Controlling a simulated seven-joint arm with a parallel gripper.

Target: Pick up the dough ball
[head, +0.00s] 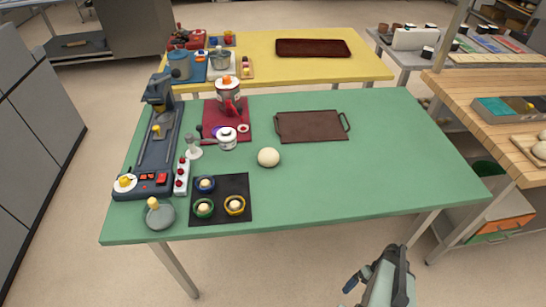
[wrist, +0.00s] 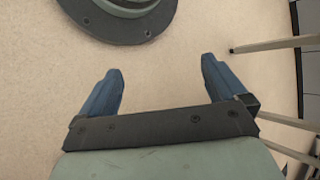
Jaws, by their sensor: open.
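The dough ball (head: 268,157) is a pale cream ball resting on the green table (head: 380,180), near its middle. It stands apart from the dark mat and the brown tray around it. My gripper (head: 362,281) is low in the head view, in front of the table's near edge and well away from the ball. In the wrist view my gripper (wrist: 160,88) shows two blue fingers spread wide with nothing between them. The wrist view shows floor below and no dough ball.
A brown tray (head: 312,127) lies behind the ball. A black mat (head: 220,212) with several small bowls lies front left. A white tin (head: 227,138), red mat (head: 215,120) and dark machine (head: 158,145) stand left. The table's right side is clear. A wooden counter (head: 460,88) stands right.

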